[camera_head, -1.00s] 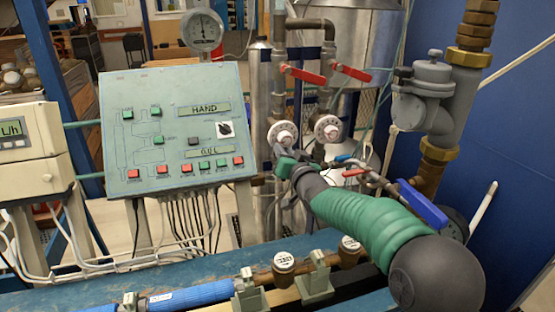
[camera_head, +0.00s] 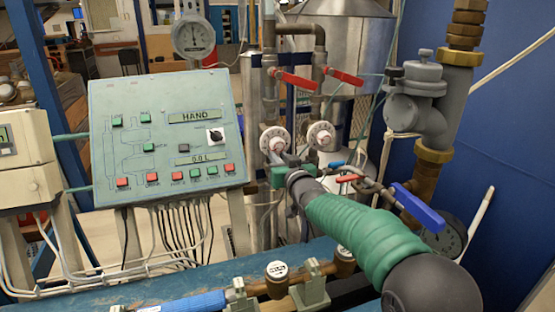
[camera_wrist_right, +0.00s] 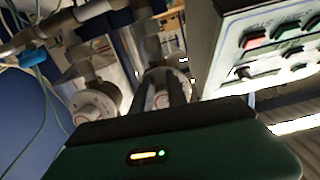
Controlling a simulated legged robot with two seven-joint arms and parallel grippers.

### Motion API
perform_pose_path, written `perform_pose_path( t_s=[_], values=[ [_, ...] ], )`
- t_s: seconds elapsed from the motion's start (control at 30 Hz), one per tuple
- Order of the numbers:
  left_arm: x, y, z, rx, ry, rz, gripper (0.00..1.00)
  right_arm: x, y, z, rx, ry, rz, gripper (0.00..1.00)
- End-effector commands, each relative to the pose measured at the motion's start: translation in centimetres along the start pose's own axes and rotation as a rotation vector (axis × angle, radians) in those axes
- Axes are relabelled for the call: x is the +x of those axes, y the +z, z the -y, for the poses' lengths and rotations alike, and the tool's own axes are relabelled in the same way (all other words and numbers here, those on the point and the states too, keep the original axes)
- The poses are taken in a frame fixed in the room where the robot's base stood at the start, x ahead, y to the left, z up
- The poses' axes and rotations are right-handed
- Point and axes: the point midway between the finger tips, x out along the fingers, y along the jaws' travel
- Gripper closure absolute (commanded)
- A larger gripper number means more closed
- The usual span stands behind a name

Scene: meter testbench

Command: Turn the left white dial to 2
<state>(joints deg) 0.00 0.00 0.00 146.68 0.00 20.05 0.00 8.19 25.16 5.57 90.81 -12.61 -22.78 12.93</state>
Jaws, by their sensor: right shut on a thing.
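Two white dials sit side by side on the pipes right of the control panel. The left white dial (camera_head: 275,139) is round with dark marks on its rim; I cannot read its setting. The right white dial (camera_head: 320,135) is free. My right gripper (camera_head: 279,160) reaches up from the lower right and is shut on the left dial's front. In the right wrist view, two dark fingers (camera_wrist_right: 165,92) lie over the left dial (camera_wrist_right: 184,80), hiding much of it. The other dial (camera_wrist_right: 93,105) shows left of them. My left gripper is not in view.
The green control panel (camera_head: 165,135) stands close on the left. Red-handled valves (camera_head: 294,79) are above the dials. A blue-handled valve (camera_head: 418,205) and a grey pipe fitting (camera_head: 415,100) are close to the right of my arm. Brass pipework (camera_head: 270,290) runs below.

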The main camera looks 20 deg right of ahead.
Motion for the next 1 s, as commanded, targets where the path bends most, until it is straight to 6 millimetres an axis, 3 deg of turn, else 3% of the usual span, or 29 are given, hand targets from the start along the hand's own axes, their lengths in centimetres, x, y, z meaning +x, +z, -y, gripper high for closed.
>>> perform_pose_path(
  t_s=[0.03, 0.07, 0.1, 0.4, 0.77, 0.87, 1.0],
  values=[
    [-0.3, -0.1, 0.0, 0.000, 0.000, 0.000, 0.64, -0.2, -4.0, -0.5, -0.001, 0.005, -0.079, 1.00],
    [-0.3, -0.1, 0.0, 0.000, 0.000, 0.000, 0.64, -0.2, -4.0, -0.4, -0.001, 0.005, -0.079, 1.00],
    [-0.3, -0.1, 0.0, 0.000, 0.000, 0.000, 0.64, -0.2, -4.0, -0.4, -0.001, 0.005, -0.079, 0.78],
    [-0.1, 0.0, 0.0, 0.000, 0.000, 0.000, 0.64, -0.1, -3.4, -0.1, -0.002, 0.000, -0.069, 0.41],
    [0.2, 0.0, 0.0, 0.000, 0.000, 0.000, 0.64, -0.5, -2.8, 0.2, -0.004, -0.004, -0.062, 0.41],
    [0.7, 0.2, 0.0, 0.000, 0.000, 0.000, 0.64, -2.2, -2.6, 0.1, -0.004, -0.003, -0.063, 0.41],
    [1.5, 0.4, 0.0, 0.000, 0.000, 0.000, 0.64, -6.2, -2.3, 0.0, -0.003, -0.002, -0.064, 0.41]
  ],
)
